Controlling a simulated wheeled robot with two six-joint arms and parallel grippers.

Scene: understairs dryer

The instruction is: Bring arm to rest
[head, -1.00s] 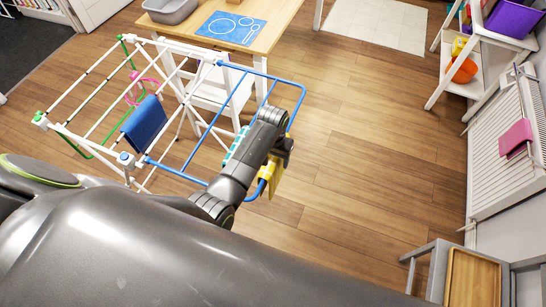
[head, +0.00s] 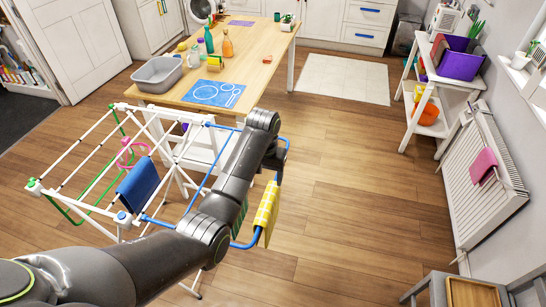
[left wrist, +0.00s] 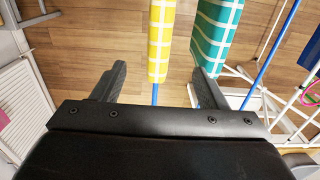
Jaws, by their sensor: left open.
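My left gripper (head: 273,160) hangs at the far end of my left arm, over the blue end of the drying rack (head: 72,191). In the left wrist view its two fingers (left wrist: 157,84) are spread with nothing held between them. A yellow checked cloth (head: 267,212) hangs on the rack's blue rail; in the left wrist view it (left wrist: 160,40) lies ahead of the gap between the fingers. A teal checked cloth (left wrist: 214,36) hangs beside it, mostly hidden by my arm in the head view. A dark blue cloth (head: 139,186) hangs further left. My right gripper is out of sight.
A wooden table (head: 257,72) with a grey basin (head: 158,73) and bottles stands behind the rack, with a white chair in front of it. A radiator (head: 484,180) and shelf unit (head: 429,108) line the right wall. The floor (head: 350,200) right of the rack is clear.

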